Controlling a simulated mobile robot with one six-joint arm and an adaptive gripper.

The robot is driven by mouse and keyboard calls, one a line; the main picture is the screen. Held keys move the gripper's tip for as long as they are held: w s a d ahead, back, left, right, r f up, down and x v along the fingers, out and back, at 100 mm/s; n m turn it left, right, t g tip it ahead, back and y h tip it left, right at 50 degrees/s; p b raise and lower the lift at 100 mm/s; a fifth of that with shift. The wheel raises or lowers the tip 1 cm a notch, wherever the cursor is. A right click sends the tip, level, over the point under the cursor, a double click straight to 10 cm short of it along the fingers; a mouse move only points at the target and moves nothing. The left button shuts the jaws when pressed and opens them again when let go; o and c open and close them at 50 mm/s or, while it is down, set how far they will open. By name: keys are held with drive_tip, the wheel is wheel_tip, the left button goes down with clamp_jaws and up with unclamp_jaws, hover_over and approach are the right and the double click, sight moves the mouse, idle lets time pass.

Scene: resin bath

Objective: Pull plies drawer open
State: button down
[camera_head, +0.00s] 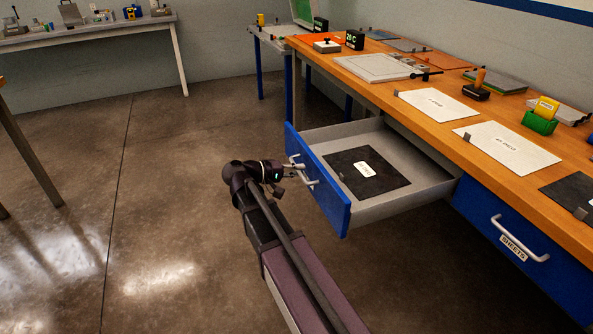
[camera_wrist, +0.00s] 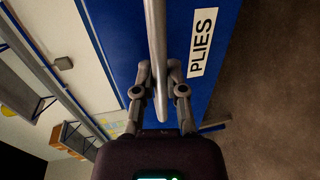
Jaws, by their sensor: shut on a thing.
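The plies drawer (camera_head: 318,185) has a blue front and stands pulled out from under the wooden workbench. A black sheet (camera_head: 366,173) with a white label lies inside it. My gripper (camera_head: 285,172) is at the drawer's front. In the wrist view, the blue drawer front carries a white label reading PLIES (camera_wrist: 200,44). My gripper (camera_wrist: 160,72) is shut on the drawer's grey bar handle (camera_wrist: 156,35), with one finger on each side. The handle also shows in the head view (camera_head: 304,172), partly hidden by my gripper.
A second blue drawer labelled SHEETS (camera_head: 555,270) is closed to the right. The workbench top (camera_head: 440,130) holds white sheets, a green holder and tools. Open concrete floor (camera_head: 150,170) lies to the left. Another table (camera_head: 90,33) stands at the back left.

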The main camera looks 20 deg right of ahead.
drive_tip(key=c, duration=0.7)
unclamp_jaws()
drive_tip(key=shift+d, duration=0.15)
